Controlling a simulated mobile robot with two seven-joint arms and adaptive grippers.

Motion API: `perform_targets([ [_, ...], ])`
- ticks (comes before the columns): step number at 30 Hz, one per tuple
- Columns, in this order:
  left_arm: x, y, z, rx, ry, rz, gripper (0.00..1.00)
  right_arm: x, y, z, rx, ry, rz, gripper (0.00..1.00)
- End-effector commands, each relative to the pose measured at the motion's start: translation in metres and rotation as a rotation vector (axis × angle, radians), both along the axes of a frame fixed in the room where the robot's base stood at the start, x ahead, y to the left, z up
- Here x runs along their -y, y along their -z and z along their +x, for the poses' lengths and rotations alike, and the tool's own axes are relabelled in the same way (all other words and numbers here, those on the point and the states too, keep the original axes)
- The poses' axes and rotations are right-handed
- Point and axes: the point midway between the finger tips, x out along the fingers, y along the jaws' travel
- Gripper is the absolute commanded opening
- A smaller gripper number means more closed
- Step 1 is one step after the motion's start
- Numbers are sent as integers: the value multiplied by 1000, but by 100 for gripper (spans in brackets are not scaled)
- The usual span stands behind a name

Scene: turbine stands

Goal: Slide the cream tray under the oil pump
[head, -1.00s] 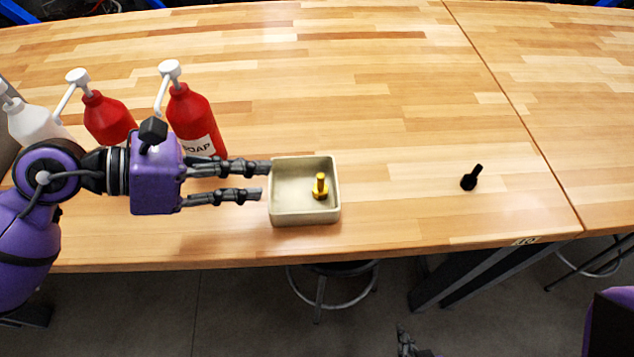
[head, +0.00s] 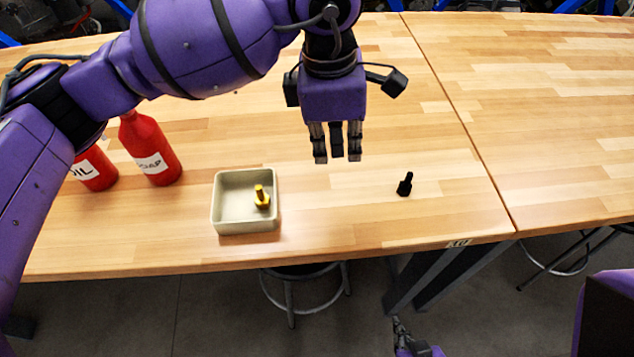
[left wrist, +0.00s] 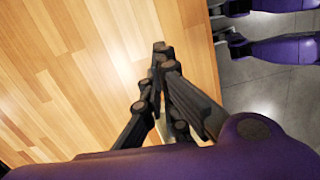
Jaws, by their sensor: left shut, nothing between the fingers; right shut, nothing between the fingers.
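The cream tray (head: 246,227) stands on the table in the head view, with a yellow bolt (head: 262,197) inside it. The oil pump's red bottle (head: 95,172), labelled "IL" in the visible part, stands to the left of the tray, apart from it. My left arm hides its pump top. My left gripper (head: 337,160) points down over the table, right of the tray and clear of it, shut and empty. It also shows in the left wrist view (left wrist: 160,50). My right gripper (head: 400,328) is low at the bottom edge, off the table, shut and empty.
A red soap bottle (head: 153,150) stands between the oil bottle and the tray. The table's front edge is close below the tray. The table's right part is clear.

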Motion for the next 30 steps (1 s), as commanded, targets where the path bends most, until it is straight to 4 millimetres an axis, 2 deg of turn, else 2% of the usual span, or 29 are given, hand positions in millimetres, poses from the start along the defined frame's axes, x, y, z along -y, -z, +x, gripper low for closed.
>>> perform_targets([
  [1, -12, 8, 3, -5, -37, 50, 0, 0, 1, -1, -2, -2, -1, 0],
  [4, -25, 8, 7, 2, -82, 100, 0, 1, 2, -1, -2, -6, -2, 0],
  [8, -27, 16, 6, -2, -102, 110, 0, -1, 0, 1, 2, -5, 1, 0],
  [11, -27, 30, 5, -3, -101, 109, 0, -5, -2, 4, 7, -1, 9, 0],
  [22, -27, 108, 5, -4, -99, 107, 0, -8, -7, 8, 14, 4, 15, 0],
  [25, -45, 105, 7, 4, -103, 106, 0, -7, -14, 13, 24, 3, 15, 0],
  [30, -61, 105, 7, 4, -100, 104, 0, -6, -19, 14, 26, -5, 13, 0],
])
